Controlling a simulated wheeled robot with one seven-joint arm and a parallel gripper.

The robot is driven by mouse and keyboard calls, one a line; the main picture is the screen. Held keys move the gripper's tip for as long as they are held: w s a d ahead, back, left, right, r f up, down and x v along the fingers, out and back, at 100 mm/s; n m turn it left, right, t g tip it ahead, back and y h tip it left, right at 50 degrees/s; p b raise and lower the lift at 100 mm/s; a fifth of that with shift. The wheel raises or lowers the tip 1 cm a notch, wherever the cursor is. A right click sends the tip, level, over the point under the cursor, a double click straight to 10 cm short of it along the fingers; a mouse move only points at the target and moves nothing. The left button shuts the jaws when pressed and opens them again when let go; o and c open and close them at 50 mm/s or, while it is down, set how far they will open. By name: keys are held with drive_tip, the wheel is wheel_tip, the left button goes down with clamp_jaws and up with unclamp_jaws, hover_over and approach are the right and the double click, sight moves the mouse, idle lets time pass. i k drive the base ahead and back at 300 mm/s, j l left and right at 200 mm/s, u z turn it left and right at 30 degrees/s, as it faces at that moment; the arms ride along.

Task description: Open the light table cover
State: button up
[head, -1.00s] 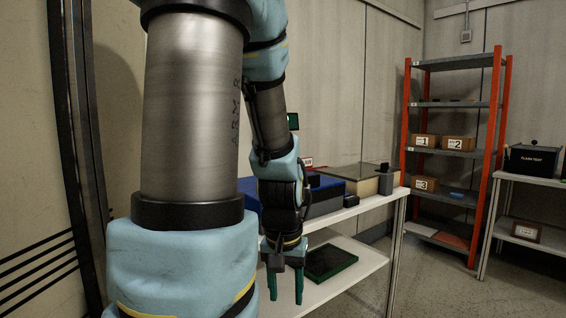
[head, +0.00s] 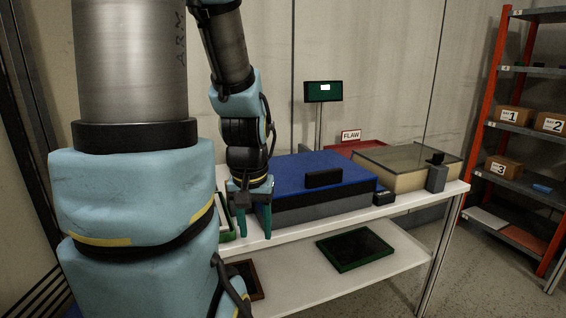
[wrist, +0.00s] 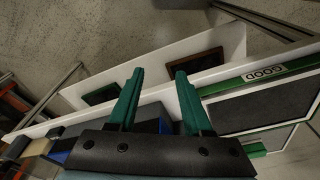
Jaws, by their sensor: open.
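A grey box with a flat blue cover (head: 315,174) stands on the white table; I take it as the light table. A black handle block (head: 323,179) is on the cover's front side. The cover lies flat and shut. In the wrist view a bit of blue (wrist: 60,157) shows at the lower left. My gripper (head: 253,225) points down just left of the box, at the table's front edge. Its green fingers are apart with nothing between them; they also show in the wrist view (wrist: 160,75).
A green-edged tray marked GOOD (wrist: 262,78) lies left of the box, partly behind my gripper in the head view. A beige glass-topped box (head: 405,168) and a grey post (head: 437,178) stand right. A small screen (head: 324,91) rises behind. The lower shelf holds a dark framed panel (head: 355,250).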

sight(302, 179)
drive_tip(key=i+l+u, duration=0.1)
drive_tip(key=l+u, duration=0.9)
drive_tip(key=l, duration=0.2)
drive_tip(key=k+l+u, duration=0.2)
drive_tip(key=l+u, duration=0.25)
drive_tip(key=l, duration=0.15)
